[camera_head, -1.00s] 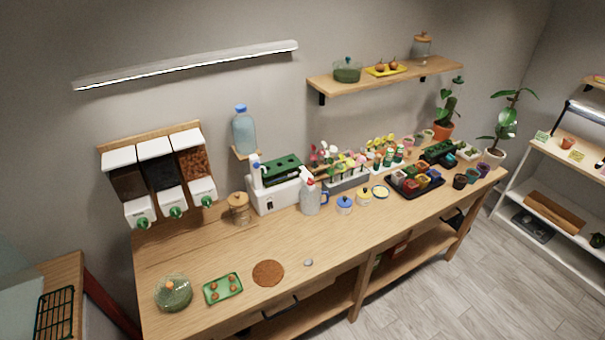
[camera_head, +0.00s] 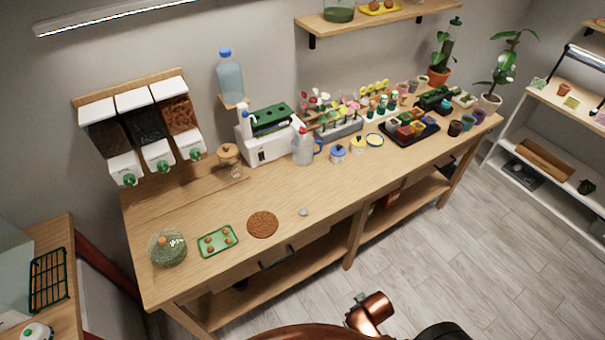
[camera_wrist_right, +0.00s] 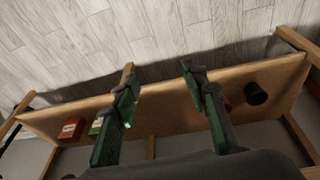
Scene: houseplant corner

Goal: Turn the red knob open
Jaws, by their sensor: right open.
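I cannot make out a red knob in either view. The dispensers on the wall rack carry green knobs (camera_head: 129,180). A glass dome jar (camera_head: 168,248) on the workbench has a small orange knob on top. My right gripper (camera_wrist_right: 158,72) shows in the right wrist view with its two fingers apart and nothing between them. It is over the floor side of a wooden shelf. A copper-coloured part of my own body is at the bottom of the head view. My left gripper is not in view.
The long wooden workbench (camera_head: 200,205) holds a green tray (camera_head: 217,241), a brown round mat (camera_head: 262,224) and a white machine (camera_head: 265,139). A red box (camera_wrist_right: 71,130) and a dark pot (camera_wrist_right: 256,93) are on the lower shelf. Open floor (camera_head: 430,260) lies in front.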

